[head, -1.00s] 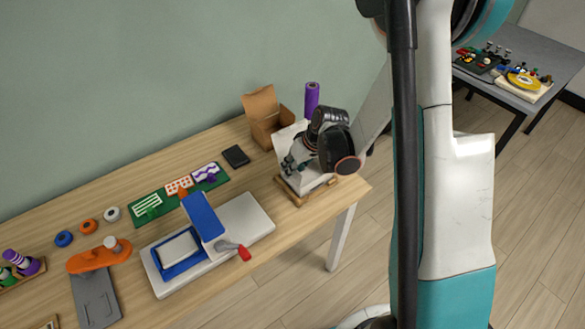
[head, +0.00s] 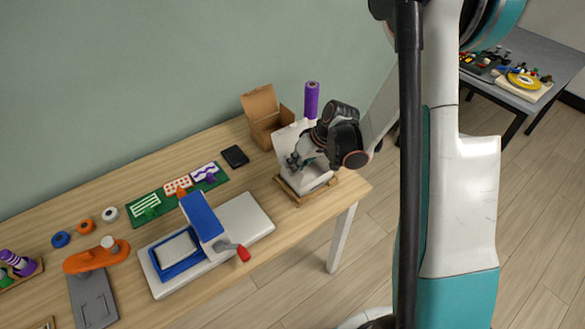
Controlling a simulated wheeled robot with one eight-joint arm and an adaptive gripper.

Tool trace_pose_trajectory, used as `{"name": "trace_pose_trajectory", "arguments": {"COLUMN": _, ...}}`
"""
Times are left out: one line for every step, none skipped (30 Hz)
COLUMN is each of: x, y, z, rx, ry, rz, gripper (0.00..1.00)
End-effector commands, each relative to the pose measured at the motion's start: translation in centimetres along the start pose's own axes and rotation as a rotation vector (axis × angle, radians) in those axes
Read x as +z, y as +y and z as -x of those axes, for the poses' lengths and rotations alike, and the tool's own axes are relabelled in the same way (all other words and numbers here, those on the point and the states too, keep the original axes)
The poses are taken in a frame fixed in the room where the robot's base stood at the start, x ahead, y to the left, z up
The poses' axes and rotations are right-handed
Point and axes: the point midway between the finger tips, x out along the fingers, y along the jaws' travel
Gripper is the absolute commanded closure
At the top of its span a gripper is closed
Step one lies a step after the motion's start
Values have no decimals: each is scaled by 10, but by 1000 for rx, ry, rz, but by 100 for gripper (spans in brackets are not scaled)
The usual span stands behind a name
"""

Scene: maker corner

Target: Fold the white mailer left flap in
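The white mailer (head: 312,179) is a small white box standing on a wooden tray near the table's right end. A white panel (head: 284,137) of it stands up at its back left. My gripper (head: 297,161) is over the mailer, its fingers pointing down and left at the box's left part. Whether the fingertips touch a flap cannot be told. The gripper and wrist hide much of the mailer's inside and right side. The finger gap is too small to make out.
An open brown carton (head: 266,118) and a purple roll (head: 311,100) stand behind the mailer. A black box (head: 235,156) lies to its left. A white and blue press (head: 246,218) with a red-ended handle stands front left. Bare wood lies between press and tray (head: 300,199).

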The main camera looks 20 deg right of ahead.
Motion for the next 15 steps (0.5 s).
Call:
{"name": "trace_pose_trajectory", "arguments": {"x": 1, "y": 5, "z": -3, "rx": -30, "ry": 1, "rz": -15, "gripper": 100}}
{"name": "trace_pose_trajectory", "arguments": {"x": 1, "y": 6, "z": -3, "rx": -49, "ry": 1, "rz": -24, "gripper": 100}}
{"name": "trace_pose_trajectory", "arguments": {"x": 1, "y": 8, "z": -3, "rx": -78, "ry": 1, "rz": -35, "gripper": 100}}
{"name": "trace_pose_trajectory", "arguments": {"x": 1, "y": 9, "z": -4, "rx": -100, "ry": 1, "rz": -44, "gripper": 100}}
{"name": "trace_pose_trajectory", "arguments": {"x": 2, "y": 10, "z": -4, "rx": -122, "ry": 1, "rz": -53, "gripper": 100}}
{"name": "trace_pose_trajectory", "arguments": {"x": 2, "y": 11, "z": -4, "rx": -151, "ry": 1, "rz": -65, "gripper": 100}}
{"name": "trace_pose_trajectory", "arguments": {"x": 2, "y": 12, "z": -4, "rx": -172, "ry": 1, "rz": -73, "gripper": 100}}
{"name": "trace_pose_trajectory", "arguments": {"x": 2, "y": 14, "z": -5, "rx": -193, "ry": 1, "rz": -82, "gripper": 100}}
{"name": "trace_pose_trajectory", "arguments": {"x": 2, "y": 15, "z": -5, "rx": -220, "ry": 1, "rz": -93, "gripper": 100}}
{"name": "trace_pose_trajectory", "arguments": {"x": 2, "y": 15, "z": -5, "rx": -241, "ry": 1, "rz": -101, "gripper": 100}}
{"name": "trace_pose_trajectory", "arguments": {"x": 2, "y": 16, "z": -5, "rx": -260, "ry": 1, "rz": -109, "gripper": 100}}
{"name": "trace_pose_trajectory", "arguments": {"x": 2, "y": 18, "z": -6, "rx": -285, "ry": 0, "rz": -120, "gripper": 100}}
{"name": "trace_pose_trajectory", "arguments": {"x": 2, "y": 18, "z": -6, "rx": -303, "ry": 1, "rz": -127, "gripper": 100}}
{"name": "trace_pose_trajectory", "arguments": {"x": 2, "y": 19, "z": -6, "rx": -320, "ry": 0, "rz": -134, "gripper": 100}}
{"name": "trace_pose_trajectory", "arguments": {"x": 2, "y": 20, "z": -6, "rx": -342, "ry": 1, "rz": -142, "gripper": 100}}
